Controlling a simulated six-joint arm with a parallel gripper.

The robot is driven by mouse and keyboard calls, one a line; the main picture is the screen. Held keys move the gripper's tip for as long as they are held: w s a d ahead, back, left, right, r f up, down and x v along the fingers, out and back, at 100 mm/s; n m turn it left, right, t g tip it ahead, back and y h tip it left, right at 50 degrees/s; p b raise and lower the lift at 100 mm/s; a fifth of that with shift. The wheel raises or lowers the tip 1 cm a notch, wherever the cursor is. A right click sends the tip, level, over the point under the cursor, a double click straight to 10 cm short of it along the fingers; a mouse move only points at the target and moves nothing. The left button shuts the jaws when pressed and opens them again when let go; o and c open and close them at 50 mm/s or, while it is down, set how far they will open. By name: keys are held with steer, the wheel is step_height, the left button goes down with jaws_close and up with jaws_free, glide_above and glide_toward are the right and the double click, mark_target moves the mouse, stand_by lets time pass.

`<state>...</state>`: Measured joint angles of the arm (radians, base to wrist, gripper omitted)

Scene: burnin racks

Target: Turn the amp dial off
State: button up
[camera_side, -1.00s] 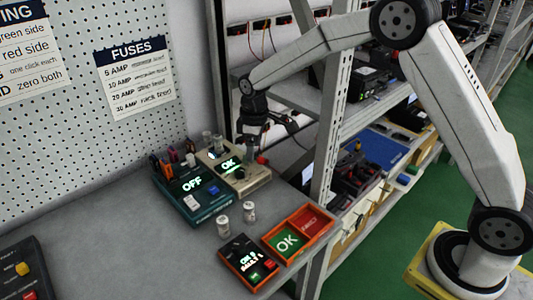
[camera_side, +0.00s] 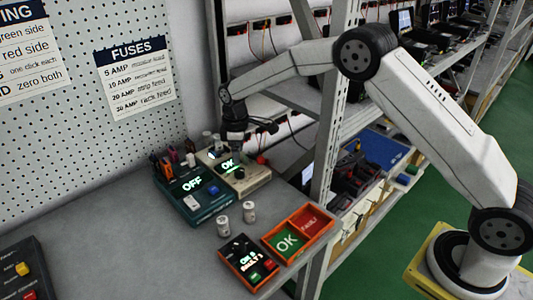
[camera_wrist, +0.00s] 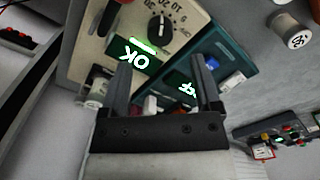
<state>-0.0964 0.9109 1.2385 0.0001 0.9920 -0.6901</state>
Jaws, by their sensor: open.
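A beige box (camera_side: 258,180) with a lit green OK display stands at the back of the bench. In the wrist view a round black dial (camera_wrist: 160,26) sits on its face (camera_wrist: 196,14), with numbers printed around it and a white mark on the knob. The dial also shows small and dark in the side view (camera_side: 239,174). My gripper (camera_wrist: 162,66) is open and empty, its fingers spread above the boxes. The dial lies beyond the fingertips, apart from them. In the side view my gripper (camera_side: 238,146) hangs over the back of the beige box.
A teal box (camera_side: 205,215) showing OFF stands directly beside the beige one. Small cylinders (camera_side: 249,211), a dark panel (camera_side: 236,252) and an orange two-part tray (camera_side: 268,238) are in front. A metal rack post (camera_side: 328,150) rises at right. The left bench is mostly clear.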

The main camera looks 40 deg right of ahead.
mark_target(239, 170)
steer(key=shift+f, duration=3.05)
jaws_close()
